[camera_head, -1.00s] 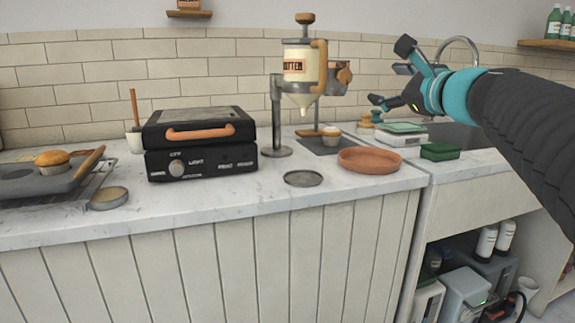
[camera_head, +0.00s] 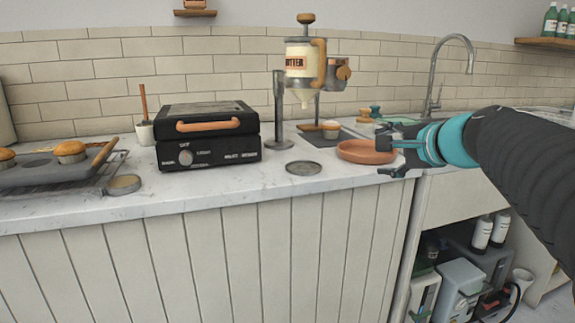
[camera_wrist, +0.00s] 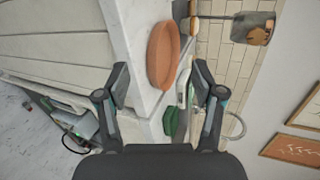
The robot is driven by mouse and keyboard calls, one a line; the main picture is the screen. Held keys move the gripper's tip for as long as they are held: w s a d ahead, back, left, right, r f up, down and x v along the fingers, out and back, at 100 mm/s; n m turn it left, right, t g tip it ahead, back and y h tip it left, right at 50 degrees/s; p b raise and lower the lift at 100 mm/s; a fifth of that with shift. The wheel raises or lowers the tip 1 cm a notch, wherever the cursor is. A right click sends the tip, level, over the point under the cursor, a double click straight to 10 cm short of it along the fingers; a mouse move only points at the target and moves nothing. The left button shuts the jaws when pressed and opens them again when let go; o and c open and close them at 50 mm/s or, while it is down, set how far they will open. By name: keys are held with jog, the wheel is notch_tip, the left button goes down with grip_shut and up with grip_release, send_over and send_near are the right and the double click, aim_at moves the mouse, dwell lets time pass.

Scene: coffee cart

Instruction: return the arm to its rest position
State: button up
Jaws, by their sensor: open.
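My gripper (camera_head: 385,158) is at the right of the head view, at the end of my black and teal arm. It is open and holds nothing. Its fingers point left, at about the height of the counter top, and overlap the right edge of the terracotta dish (camera_head: 358,153) in the picture. The wrist view also shows the gripper (camera_wrist: 162,80) with its two fingers wide apart. There the dish (camera_wrist: 162,55) appears beyond the fingers, with a green block (camera_wrist: 170,122) below it. I cannot tell the exact gap to the dish.
A black press (camera_head: 207,137) and a batter dispenser (camera_head: 303,75) stand on the counter (camera_head: 230,195). A grey round lid (camera_head: 303,168) lies in front. A muffin tray (camera_head: 60,172) is at the left. The sink tap (camera_head: 436,75) is behind my arm. The space before the counter is clear.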

jog(key=s+a+f+n+g+h, duration=0.2)
jog(key=s+f+n, duration=0.5)
jog(key=s+f, duration=0.5)
jog(key=s+a+f+n+g+h, duration=0.1)
jog(key=s+f+n+g, duration=0.4)
jog(key=s+f, duration=0.8)
jog(key=n+h, duration=0.1)
jog(key=n, duration=0.2)
jog(key=shift+s+a+f+h, duration=0.15)
jog(key=shift+s+a+h, duration=0.25)
